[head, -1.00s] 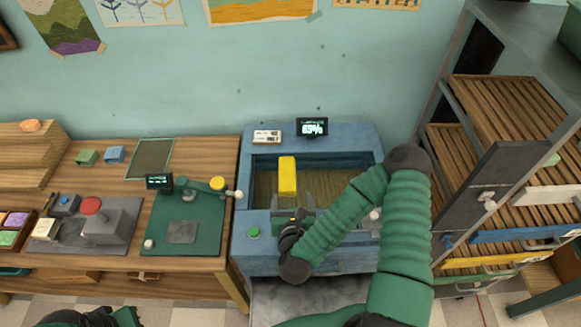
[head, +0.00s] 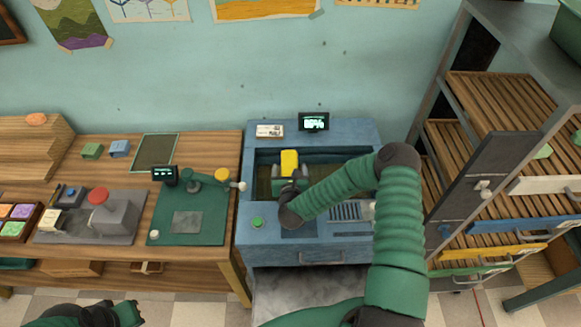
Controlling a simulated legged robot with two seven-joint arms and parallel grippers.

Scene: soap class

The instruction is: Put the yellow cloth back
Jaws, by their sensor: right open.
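The yellow cloth (head: 289,160) is in the blue basin unit (head: 361,133), in the left half of its sunken basin. It looks like a small folded yellow block. My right gripper (head: 289,180) reaches over the basin's front edge and is at the near side of the cloth. Its jaws are open, and my wrist partly hides them and the cloth's lower part. I cannot tell whether the fingers touch the cloth. My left gripper (head: 125,314) is low at the bottom left, away from the basin, and its jaws are not clear.
A small display (head: 314,121) and a white card stand on the basin's back rim. A green button (head: 257,222) is on its front. A wooden bench (head: 222,146) with devices is at left. A slatted rack (head: 458,172) with coloured rails stands close at right.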

